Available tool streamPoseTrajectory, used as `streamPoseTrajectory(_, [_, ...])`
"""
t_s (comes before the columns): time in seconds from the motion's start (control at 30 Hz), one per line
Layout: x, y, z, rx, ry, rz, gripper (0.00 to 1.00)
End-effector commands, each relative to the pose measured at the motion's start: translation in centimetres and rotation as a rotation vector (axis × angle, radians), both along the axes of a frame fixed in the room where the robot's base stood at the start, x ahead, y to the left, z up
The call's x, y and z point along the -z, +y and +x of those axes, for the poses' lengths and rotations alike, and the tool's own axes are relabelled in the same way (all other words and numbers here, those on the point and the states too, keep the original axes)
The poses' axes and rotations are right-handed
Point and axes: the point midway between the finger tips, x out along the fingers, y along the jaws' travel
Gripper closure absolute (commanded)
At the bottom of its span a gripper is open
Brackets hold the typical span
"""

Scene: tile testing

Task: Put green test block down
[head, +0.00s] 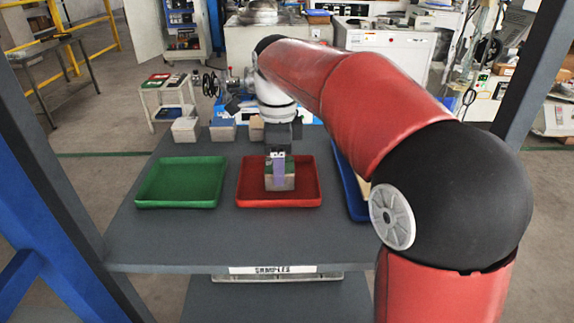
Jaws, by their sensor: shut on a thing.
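My gripper (279,172) points down over the red tray (249,188) in the middle of the grey table. It is shut on a greyish-beige block (288,184), partly hidden by the fingers. No green shows on this block. The block is low inside the tray's outline; I cannot tell whether it touches the tray floor. The green tray (180,182) is to the left and looks empty.
A blue tray (350,190) to the right is mostly hidden by my arm, with a beige piece (364,187) in it. Pale blocks (186,130) stand along the table's back edge. A shelf labelled SAMPLES (273,269) is below the front edge. Bare table lies between the trays.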

Motion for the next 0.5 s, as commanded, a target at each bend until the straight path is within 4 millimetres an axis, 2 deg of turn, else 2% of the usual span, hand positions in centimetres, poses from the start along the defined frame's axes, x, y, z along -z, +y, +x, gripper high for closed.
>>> streamPoseTrajectory(0.23, [0.12,-0.03,0.0,0.0,-0.001,0.001,0.66])
streamPoseTrajectory(0.27, [0.13,-0.03,-0.01,0.0,0.0,0.0,0.43])
streamPoseTrajectory(0.3, [0.09,-0.04,0.0,0.0,0.0,0.0,0.38])
streamPoseTrajectory(0.4, [0.1,-0.04,0.0,0.0,0.0,0.0,0.25])
streamPoseTrajectory(0.5, [0.09,-0.04,0.0,0.0,0.0,0.0,0.24])
